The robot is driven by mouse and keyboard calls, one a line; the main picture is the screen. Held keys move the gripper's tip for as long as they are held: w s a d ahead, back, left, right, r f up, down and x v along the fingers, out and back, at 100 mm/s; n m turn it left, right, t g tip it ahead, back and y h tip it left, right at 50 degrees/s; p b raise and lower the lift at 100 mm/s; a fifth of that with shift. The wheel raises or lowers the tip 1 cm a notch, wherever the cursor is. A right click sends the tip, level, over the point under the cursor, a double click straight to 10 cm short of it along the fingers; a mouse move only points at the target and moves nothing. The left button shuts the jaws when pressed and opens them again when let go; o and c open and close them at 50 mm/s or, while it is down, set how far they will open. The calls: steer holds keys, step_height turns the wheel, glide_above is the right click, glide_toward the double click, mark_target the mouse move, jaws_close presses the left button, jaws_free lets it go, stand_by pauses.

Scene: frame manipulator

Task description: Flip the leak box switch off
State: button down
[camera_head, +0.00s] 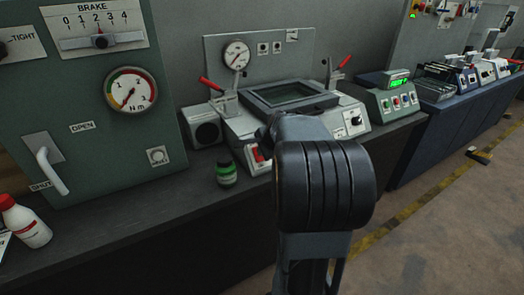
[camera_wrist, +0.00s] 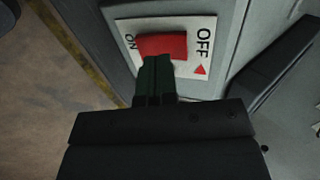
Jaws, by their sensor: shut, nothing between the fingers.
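In the wrist view, the red switch (camera_wrist: 165,44) sits on a white plate with ON at its left end and OFF at its right end. A red triangle is on the plate beside OFF. My gripper (camera_wrist: 153,66) is shut and empty, its fingertips at the lower edge of the switch, nearer its ON end. I cannot tell whether they touch it or which way the rocker is tilted. In the head view, the leak box (camera_head: 233,126) stands on the bench, with the red switch (camera_head: 258,154) on its front partly hidden by my arm. My fingertips are hidden there.
A green-lidded jar (camera_head: 226,172) stands on the bench left of the switch. Red-handled clamps (camera_head: 213,86) rise beside the box's frame. A green-display unit (camera_head: 396,95) is to the right. A brake panel (camera_head: 110,120) and a red-capped white bottle (camera_head: 27,226) are at left.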

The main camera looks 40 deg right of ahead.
steer(key=w+d+r+p+v, duration=0.1)
steer(key=p+v, duration=0.1)
steer(key=v, duration=1.1)
steer(key=shift+a, duration=0.35)
steer(key=shift+w, duration=0.15)
steer(key=s+a+f+n+g+p, duration=0.25)
steer(key=s+a+f+n, duration=0.2)
steer(key=n, duration=0.35)
steer(key=s+a+n+p, duration=0.2)
steer(key=a+n, duration=0.3)
steer(key=a, duration=0.4)
steer(key=s+a+n+g+y+p, duration=0.1)
steer(key=s+a+n, duration=0.3)
steer(key=a, duration=0.5)
steer(key=n+p, duration=0.1)
steer(key=n, duration=0.1)
steer(key=shift+s+a+n, duration=0.2)
steer(key=shift+s+n, duration=0.05)
steer(key=shift+n, duration=0.05)
